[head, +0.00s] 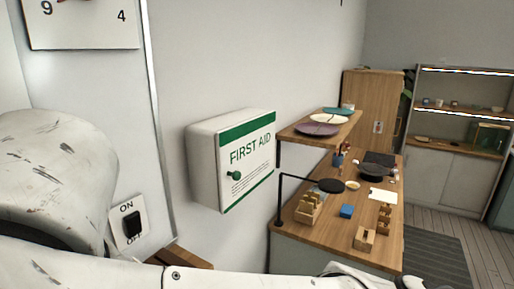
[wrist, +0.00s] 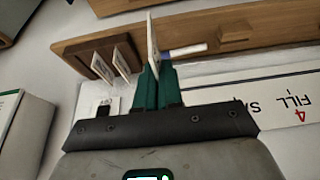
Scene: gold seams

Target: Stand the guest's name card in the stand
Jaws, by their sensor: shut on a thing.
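In the wrist view my gripper (wrist: 157,84) has green fingers, closed on a thin white card (wrist: 152,38). The card is seen nearly edge-on and sticks out past the fingertips, in front of a wooden ledge. To its left a brown wooden holder (wrist: 92,62) has two pale cards (wrist: 122,62) standing tilted in it, apart from the held card. No writing on the held card is readable. I cannot tell which wooden piece is the name card stand. The head view shows parts of my arm, but not my gripper.
A white cylinder (wrist: 188,49) lies just right of the held card. A wooden piece (wrist: 235,35) and a lettered white panel (wrist: 270,95) are on the right. In the head view, a first aid box (head: 233,160) is on the wall and a cluttered wooden desk (head: 335,235) stands beyond.

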